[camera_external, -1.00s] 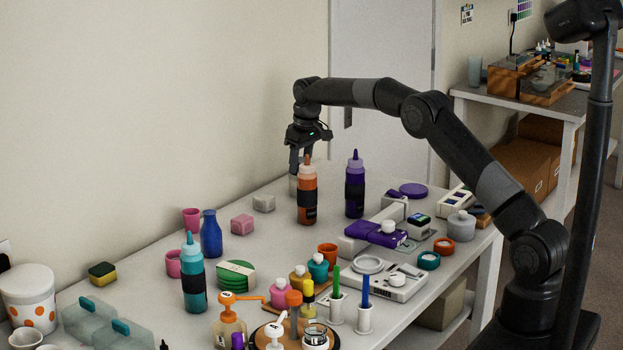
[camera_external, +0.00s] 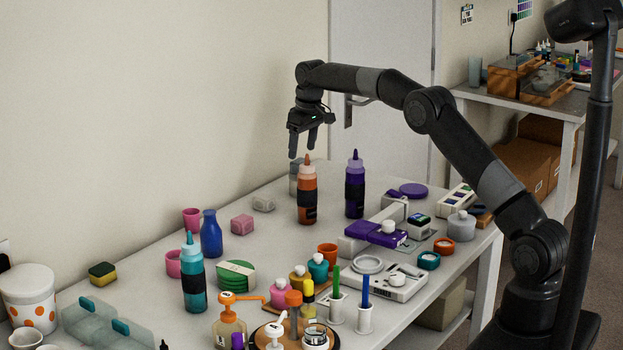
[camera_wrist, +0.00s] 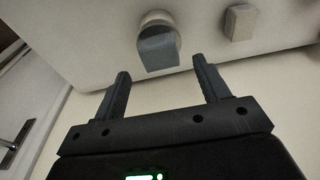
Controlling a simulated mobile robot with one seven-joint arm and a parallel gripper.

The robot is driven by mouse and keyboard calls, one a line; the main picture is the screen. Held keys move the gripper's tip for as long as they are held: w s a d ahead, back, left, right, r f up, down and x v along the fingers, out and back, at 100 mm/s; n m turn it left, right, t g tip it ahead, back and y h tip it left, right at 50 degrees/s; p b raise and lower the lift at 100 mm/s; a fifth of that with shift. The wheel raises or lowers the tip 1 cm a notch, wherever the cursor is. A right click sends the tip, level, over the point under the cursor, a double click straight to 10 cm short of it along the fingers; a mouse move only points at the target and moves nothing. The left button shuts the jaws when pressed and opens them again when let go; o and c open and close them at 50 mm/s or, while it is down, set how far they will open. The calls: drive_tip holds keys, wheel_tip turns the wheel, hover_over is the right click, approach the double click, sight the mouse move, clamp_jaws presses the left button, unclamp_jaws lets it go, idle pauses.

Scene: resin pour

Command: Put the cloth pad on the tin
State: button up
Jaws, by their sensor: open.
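A blue-grey square pad (camera_wrist: 158,54), seemingly the cloth pad, shows in the wrist view against a pale round tin (camera_wrist: 157,16). The pad overlaps the tin's near side and looks tilted or overhanging; I cannot tell how it rests. In the external view a grey shape (camera_external: 294,176), apparently the tin with the pad, stands at the table's far end, partly hidden behind the orange bottle. My gripper (camera_external: 302,153) is open and empty, just above that shape. Its two fingers (camera_wrist: 160,67) are spread in the wrist view, with the pad beyond their tips and between them.
The orange bottle (camera_external: 307,197) and purple bottle (camera_external: 355,190) stand tall close to the gripper. A light grey block (camera_external: 263,203) and a pink block (camera_external: 242,224) lie nearer along the wall side. The table's front is crowded with bottles and pots.

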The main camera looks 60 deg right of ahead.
drive_tip(key=s+a+r, duration=0.3)
drive_tip(key=s+r, duration=0.2)
drive_tip(key=r, duration=0.3)
drive_tip(key=s+a+r, duration=0.3)
drive_tip(key=s+r, duration=0.2)
drive_tip(key=r, duration=0.3)
drive_tip(key=s+a+r+t, duration=0.1)
drive_tip(key=s+a+r, duration=0.15)
drive_tip(key=s, duration=0.45)
drive_tip(key=s+a+r+t, duration=0.1)
drive_tip(key=s+a+r, duration=0.15)
drive_tip(key=s, duration=0.35)
drive_tip(key=s+a+f, duration=0.2)
drive_tip(key=s+f, duration=0.2)
drive_tip(key=s, duration=0.5)
drive_tip(key=s+a+f+t, duration=0.1)
drive_tip(key=s+f, duration=0.3)
drive_tip(key=s, duration=0.6)
drive_tip(key=s+a+f, duration=0.3)
drive_tip(key=s+f, duration=0.1)
drive_tip(key=s, duration=0.6)
drive_tip(key=shift+s+a+f+t, duration=0.15)
drive_tip(key=shift+a+f+t, duration=0.15)
drive_tip(key=shift+t, duration=0.1)
